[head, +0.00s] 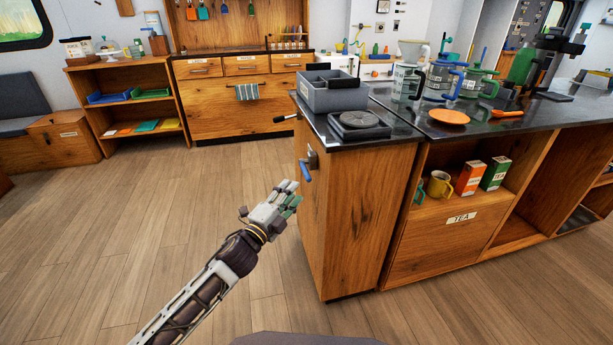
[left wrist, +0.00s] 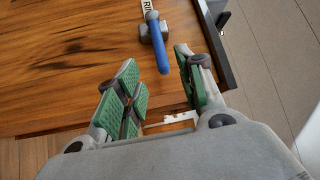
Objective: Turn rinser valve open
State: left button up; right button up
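The rinser valve has a blue lever (head: 306,171) on a grey mount on the end panel of the wooden counter (head: 345,200). In the left wrist view the blue lever (left wrist: 160,45) points down towards the space between my fingers, below a partly visible label starting "RIN". My left gripper (head: 289,193) is just below and left of the lever in the head view. Its green-padded fingers (left wrist: 158,88) are apart and empty, with the lever tip short of them. I see no contact. My right gripper is out of view.
A round black rinser plate (head: 358,121) and a grey bin (head: 333,91) stand on the dark countertop. A black handle (head: 286,118) sticks out left near the counter's top edge, above the valve. The wooden floor (head: 190,220) left of the counter is clear.

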aim_at(307, 172)
pick_arm(q)
jog(key=b+x, duration=0.1)
jog(key=x, duration=0.8)
jog(key=shift+b, duration=0.4)
jog(key=shift+w+d+r, duration=0.1)
jog(key=shift+w+d, duration=0.1)
jog(key=shift+w, duration=0.1)
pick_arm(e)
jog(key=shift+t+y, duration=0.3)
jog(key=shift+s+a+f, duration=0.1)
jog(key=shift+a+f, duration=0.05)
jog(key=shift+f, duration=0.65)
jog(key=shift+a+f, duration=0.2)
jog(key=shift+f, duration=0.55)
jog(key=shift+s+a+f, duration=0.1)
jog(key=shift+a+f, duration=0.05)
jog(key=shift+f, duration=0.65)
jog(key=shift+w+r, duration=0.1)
pick_arm(q)
jog(key=c, duration=0.8)
grip_shut()
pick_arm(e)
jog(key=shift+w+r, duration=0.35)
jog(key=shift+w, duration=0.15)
